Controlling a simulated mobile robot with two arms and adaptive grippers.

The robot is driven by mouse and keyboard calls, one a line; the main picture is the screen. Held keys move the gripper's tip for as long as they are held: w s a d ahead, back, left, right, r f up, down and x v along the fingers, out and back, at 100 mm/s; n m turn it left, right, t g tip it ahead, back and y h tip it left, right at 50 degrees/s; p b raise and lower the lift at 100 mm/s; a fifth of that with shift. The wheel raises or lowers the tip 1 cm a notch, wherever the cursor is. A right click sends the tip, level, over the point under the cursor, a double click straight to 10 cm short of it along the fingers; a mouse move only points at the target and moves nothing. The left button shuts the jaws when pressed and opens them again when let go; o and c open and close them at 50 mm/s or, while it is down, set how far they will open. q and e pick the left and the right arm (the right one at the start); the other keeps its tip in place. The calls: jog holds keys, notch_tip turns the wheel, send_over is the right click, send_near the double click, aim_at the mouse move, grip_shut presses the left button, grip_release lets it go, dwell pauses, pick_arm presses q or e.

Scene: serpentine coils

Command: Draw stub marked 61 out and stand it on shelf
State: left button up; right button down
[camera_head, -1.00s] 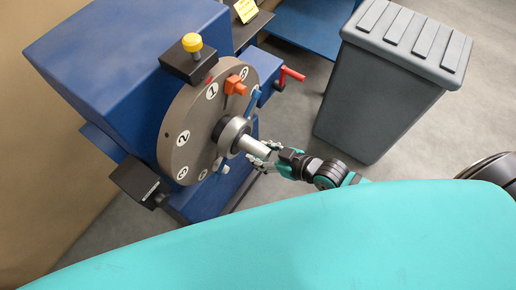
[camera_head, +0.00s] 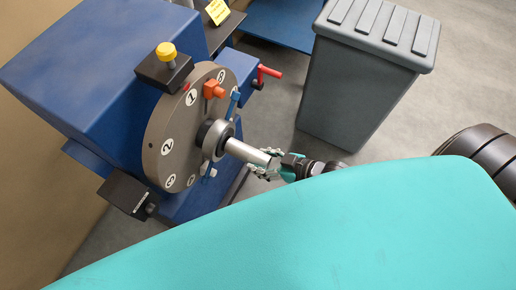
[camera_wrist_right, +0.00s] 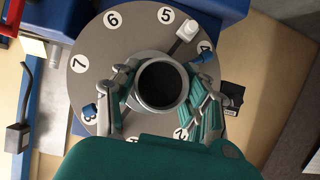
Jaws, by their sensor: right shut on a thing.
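The silver stub (camera_head: 246,152) is a smooth metal cylinder reaching out from the dark hub (camera_head: 215,138) in the middle of the grey numbered disc (camera_head: 163,125). My right gripper (camera_head: 270,165) is shut on the stub's outer end. In the right wrist view, the fingers of my right gripper (camera_wrist_right: 163,85) lie on both sides of the stub (camera_wrist_right: 163,105), whose round end looks dark and hollow. I cannot read a 61 on it, and whether its inner end is still in the hub is hidden. My left gripper is not in view.
The disc is on a blue machine (camera_head: 85,65) with orange (camera_head: 213,89), blue and white handles around the hub. A red handle (camera_head: 270,72) sticks out beside it. A grey bin (camera_head: 358,90) stands to the right. A blue surface (camera_head: 283,25) and a yellow sign (camera_head: 217,11) are behind.

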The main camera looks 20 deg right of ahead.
jog(key=shift+s+d+r+p, duration=0.1)
jog(key=shift+s+d+p, duration=0.3)
jog(key=shift+s+d, duration=0.65)
jog(key=shift+a, duration=0.15)
